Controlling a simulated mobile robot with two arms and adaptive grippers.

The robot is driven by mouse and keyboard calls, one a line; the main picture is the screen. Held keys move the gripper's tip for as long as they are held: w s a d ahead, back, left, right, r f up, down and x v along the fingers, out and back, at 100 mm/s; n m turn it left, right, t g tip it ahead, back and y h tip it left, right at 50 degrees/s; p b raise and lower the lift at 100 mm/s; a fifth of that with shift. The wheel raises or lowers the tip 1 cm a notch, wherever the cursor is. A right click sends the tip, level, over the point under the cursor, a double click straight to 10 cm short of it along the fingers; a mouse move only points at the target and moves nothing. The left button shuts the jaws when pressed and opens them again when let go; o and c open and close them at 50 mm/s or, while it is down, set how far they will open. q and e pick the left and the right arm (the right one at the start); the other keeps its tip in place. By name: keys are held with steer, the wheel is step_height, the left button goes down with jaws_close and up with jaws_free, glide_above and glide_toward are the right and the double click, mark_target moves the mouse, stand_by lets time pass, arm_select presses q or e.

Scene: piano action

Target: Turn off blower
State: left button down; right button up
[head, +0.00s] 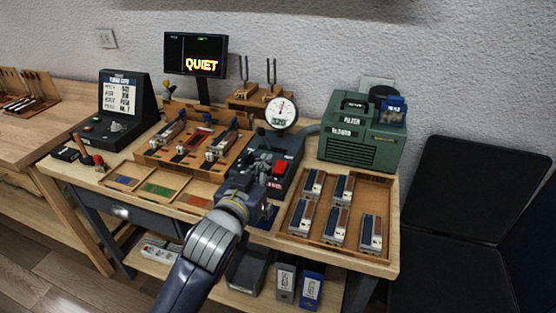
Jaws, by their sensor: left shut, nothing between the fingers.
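A green box-shaped machine with a grille, which looks like the blower (345,148), stands at the back right of the bench. Its labels are too small to read surely. A blue part (393,111) sits on its top right, next to a dark round part. My left gripper (258,172) is shut and empty, in front of a dark grey device with a red button (281,167), left of the green machine and apart from it. The gripper hides part of that device, and I cannot tell whether it touches it. My right gripper is not in view.
A wooden tray (291,232) with several small blocks lies in front of the green machine. A dial gauge (282,112) stands behind the grey device. A screen (196,55) reads "QUIET". A wooden rack (156,158) and a black console (122,104) are at left.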

arm_select(q)
steer(key=shift+w, duration=0.1)
glide_above(279, 170)
steer(key=shift+s+a+f+p, duration=0.15)
steer(key=shift+s+f+p, duration=0.2)
steer(key=shift+f, duration=0.2)
steer(key=f, duration=0.3)
steer(key=shift+w+f, duration=0.15)
steer(key=shift+w, duration=0.2)
steer(key=shift+f, duration=0.45)
